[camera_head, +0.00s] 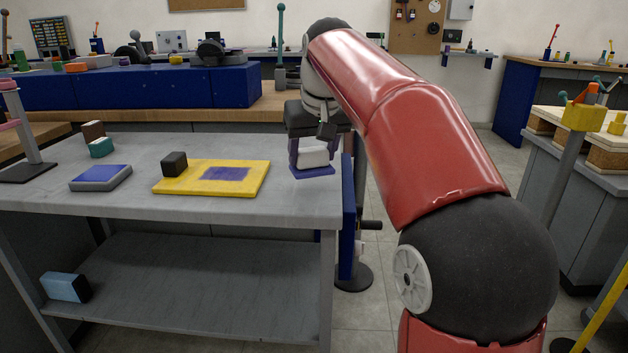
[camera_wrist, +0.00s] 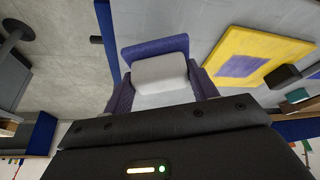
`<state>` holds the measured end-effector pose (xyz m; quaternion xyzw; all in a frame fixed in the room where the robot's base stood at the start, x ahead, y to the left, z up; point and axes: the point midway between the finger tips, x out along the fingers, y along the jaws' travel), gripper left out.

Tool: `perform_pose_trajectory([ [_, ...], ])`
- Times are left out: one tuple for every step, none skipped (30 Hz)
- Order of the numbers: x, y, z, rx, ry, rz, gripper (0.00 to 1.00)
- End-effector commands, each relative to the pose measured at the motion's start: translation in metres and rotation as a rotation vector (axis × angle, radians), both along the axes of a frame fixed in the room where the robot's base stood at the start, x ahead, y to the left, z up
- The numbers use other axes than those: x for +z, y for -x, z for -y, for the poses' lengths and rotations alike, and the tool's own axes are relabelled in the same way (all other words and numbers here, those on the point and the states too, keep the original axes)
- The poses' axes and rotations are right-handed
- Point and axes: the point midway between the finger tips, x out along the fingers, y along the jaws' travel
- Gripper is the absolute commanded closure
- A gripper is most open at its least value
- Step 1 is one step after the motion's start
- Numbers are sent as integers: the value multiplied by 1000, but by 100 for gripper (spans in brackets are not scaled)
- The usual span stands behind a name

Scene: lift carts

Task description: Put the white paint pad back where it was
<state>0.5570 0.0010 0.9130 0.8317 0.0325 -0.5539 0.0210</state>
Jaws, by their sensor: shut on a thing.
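The white paint pad (camera_head: 315,157) is a pale rounded block near the right end of the grey table. It also shows between my fingers in the wrist view (camera_wrist: 160,70). My gripper (camera_head: 313,152) points down and is shut on the pad, with one purple finger on each side; it shows in the wrist view too (camera_wrist: 163,84). A flat purple slab (camera_head: 312,171) lies directly below the pad, near the table's right edge, and also shows in the wrist view (camera_wrist: 154,45). I cannot tell whether pad and slab touch.
A yellow board (camera_head: 255,180) with a purple square and a dark block (camera_head: 174,164) lies left of my gripper. A blue-topped grey block (camera_head: 101,177) lies further left. The grey table (camera_head: 225,205) is bare along its front. A blue panel (camera_head: 348,215) stands by its right end.

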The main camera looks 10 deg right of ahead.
Motion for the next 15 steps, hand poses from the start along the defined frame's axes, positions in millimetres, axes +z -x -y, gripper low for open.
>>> perform_pose_trajectory([
  [-2,0,0,0,0,2,60],
  [-3,0,0,0,0,2,60],
  [-5,0,0,0,0,2,60],
  [-8,0,0,0,0,2,60],
  [-11,-1,0,0,0,1,60],
  [-17,-1,1,0,0,1,60],
  [-22,-2,1,0,0,1,60],
  [-26,-2,1,0,0,1,60],
  [-32,-2,1,0,0,1,60],
  [-37,-2,1,0,0,1,60],
  [-40,-2,1,0,0,2,60],
  [-44,-2,2,0,0,2,60],
  [-45,-2,2,0,0,2,60],
  [-46,-2,2,0,0,2,60],
  [-45,-2,2,0,0,2,60],
])
